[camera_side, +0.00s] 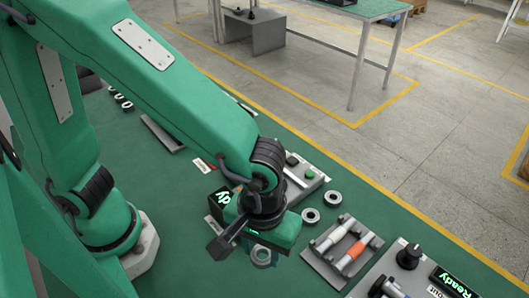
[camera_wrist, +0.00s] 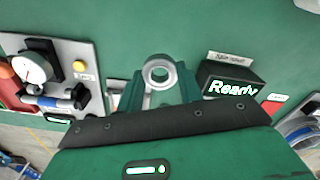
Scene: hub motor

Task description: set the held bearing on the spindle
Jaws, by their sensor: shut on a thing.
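The bearing is a bright metal ring with an open centre, and in the wrist view the bearing (camera_wrist: 159,73) sits between the green fingers. In the side view the bearing (camera_side: 261,253) shows at the lower front of my gripper. My gripper (camera_wrist: 158,84) is shut on it; in the side view the gripper (camera_side: 262,257) is low over the green bench. The height of the bearing above the bench is hard to judge. I cannot pick out the spindle with certainty in either view.
Two loose rings (camera_side: 310,215) (camera_side: 334,198) lie right of my gripper. A grey tray (camera_side: 318,262) holds white-handled and orange-handled tools. A plate with black knobs (camera_side: 410,256) stands at the lower right. A dial gauge (camera_wrist: 33,68) and a Ready display (camera_wrist: 230,86) flank the gripper.

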